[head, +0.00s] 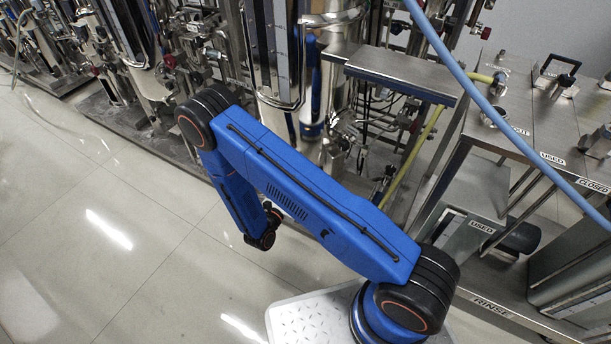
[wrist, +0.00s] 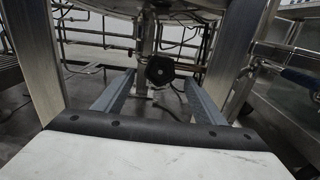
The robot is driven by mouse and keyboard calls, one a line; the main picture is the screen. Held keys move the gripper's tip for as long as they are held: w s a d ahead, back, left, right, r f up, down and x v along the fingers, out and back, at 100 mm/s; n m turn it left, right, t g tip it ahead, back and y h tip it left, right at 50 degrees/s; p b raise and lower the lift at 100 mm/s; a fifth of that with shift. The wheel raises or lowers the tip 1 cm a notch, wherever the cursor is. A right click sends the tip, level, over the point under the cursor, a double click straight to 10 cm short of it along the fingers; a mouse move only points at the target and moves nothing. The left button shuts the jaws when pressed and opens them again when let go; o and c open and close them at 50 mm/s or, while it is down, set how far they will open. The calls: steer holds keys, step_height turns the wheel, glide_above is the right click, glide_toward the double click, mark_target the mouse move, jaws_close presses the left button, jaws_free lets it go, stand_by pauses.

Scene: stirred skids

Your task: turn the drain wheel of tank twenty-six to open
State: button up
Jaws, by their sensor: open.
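A black handwheel (wrist: 160,70) sits on a vertical pipe under the rounded bottom of a steel tank (wrist: 190,8) in the wrist view. My gripper (wrist: 158,82) is open and empty. Its two grey fingers point towards the wheel, one to each side of it in the picture, and the wheel appears beyond the fingertips. I see no tank number, so I cannot tell whether this is tank twenty-six. In the head view my blue arm hangs down in front of the skids, and I cannot make out the fingers or the wheel there.
Steel legs (wrist: 38,60) flank the wheel in the wrist view, with thin pipes behind it. In the head view, a steel bench (head: 545,125) stands right and open tiled floor (head: 110,240) lies left.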

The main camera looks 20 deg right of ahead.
steer(key=shift+x, duration=3.45)
steer(key=c, duration=1)
